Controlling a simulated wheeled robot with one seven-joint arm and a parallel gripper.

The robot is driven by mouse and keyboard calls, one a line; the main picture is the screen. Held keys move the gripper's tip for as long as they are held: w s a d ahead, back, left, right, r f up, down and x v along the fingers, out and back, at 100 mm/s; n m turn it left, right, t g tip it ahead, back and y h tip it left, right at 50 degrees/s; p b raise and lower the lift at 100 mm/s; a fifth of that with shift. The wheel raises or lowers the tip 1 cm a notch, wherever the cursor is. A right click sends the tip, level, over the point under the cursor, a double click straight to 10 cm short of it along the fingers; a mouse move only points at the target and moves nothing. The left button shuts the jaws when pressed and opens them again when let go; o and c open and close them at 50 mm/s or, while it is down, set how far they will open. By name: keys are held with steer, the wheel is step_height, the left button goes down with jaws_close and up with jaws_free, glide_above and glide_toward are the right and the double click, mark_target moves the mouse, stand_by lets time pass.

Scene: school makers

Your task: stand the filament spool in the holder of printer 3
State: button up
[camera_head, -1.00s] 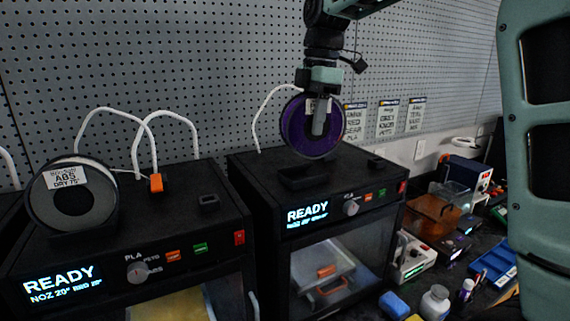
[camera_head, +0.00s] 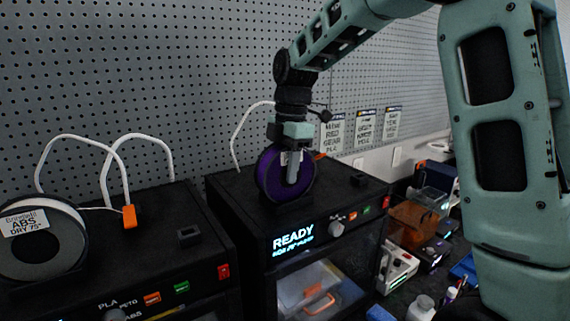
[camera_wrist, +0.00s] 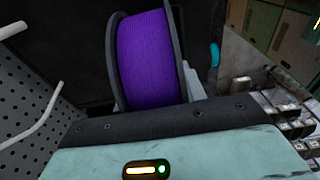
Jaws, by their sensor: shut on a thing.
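A spool of purple filament with black flanges (camera_head: 271,178) stands upright at the top of the right-hand printer (camera_head: 314,213), whose screen reads READY. My gripper (camera_head: 292,168) is above and in front of it, shut on the spool. In the wrist view the purple winding and flanges (camera_wrist: 145,58) fill the space beyond my gripper's body. The spool's lower edge is at the holder (camera_head: 284,207) on the printer's top; I cannot tell whether it rests in it. The printer's number is not readable.
A printer on the left (camera_head: 205,259) carries a grey-white ABS spool (camera_head: 40,238). White tubes (camera_head: 128,170) arch behind it, one ending in an orange clip. A pegboard wall (camera_head: 190,70) stands close behind. Bins and bottles crowd the bench on the right.

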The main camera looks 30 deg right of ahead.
steer(key=shift+f, duration=0.15)
steer(key=shift+f, duration=0.1)
steer(key=shift+f, duration=0.1)
steer(key=o, duration=1.2)
steer(key=r, duration=0.4)
steer(key=d+r+b, duration=0.1)
steer(key=r, duration=0.3)
steer(key=r+b, duration=0.1)
steer(key=r, duration=0.3)
steer(key=shift+d+r, duration=0.15)
steer(key=shift+d, duration=0.1)
steer(key=shift+a, duration=0.1)
